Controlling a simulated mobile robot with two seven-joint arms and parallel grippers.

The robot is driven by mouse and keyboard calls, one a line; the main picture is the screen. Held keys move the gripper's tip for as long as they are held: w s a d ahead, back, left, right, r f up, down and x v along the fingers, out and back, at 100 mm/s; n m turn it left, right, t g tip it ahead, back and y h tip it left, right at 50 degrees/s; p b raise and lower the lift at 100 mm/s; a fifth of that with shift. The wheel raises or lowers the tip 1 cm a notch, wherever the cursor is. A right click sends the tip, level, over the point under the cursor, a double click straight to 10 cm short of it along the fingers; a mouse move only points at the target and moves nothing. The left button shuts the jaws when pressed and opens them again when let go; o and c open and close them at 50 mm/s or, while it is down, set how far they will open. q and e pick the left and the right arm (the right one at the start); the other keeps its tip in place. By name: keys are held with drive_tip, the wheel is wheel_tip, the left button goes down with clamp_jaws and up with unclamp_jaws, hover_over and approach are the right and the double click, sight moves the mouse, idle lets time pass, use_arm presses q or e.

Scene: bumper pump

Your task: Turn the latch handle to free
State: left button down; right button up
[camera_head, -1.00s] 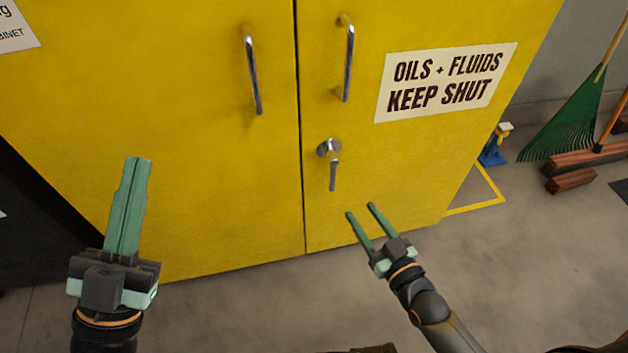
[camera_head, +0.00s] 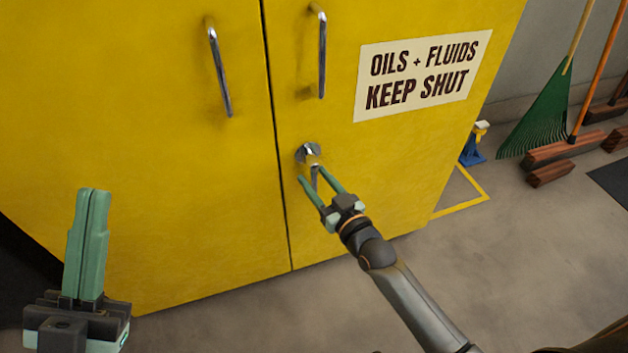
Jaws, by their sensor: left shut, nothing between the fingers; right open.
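The latch handle (camera_head: 309,154) is a small chrome lever on the right door of the yellow cabinet (camera_head: 170,200), below that door's pull handle. Its round hub shows, and its lever hangs down. My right gripper (camera_head: 316,177) is open at the latch, with one green finger on each side of the hanging lever. The lower end of the lever is partly hidden by the gripper. I cannot tell whether the fingers touch it. My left gripper (camera_head: 94,192) is shut and empty, low at the left in front of the left door.
Two chrome pull handles, left (camera_head: 220,72) and right (camera_head: 321,52), stand out above the latch. A sign (camera_head: 422,75) is on the right door. A blue object (camera_head: 474,146), a green rake (camera_head: 540,115) and brooms (camera_head: 565,148) stand at the right. The floor in front is clear.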

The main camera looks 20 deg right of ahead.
drive_tip(key=shift+w+a, duration=0.15)
drive_tip(key=shift+w, duration=0.35)
clamp_jaws()
idle(1.2)
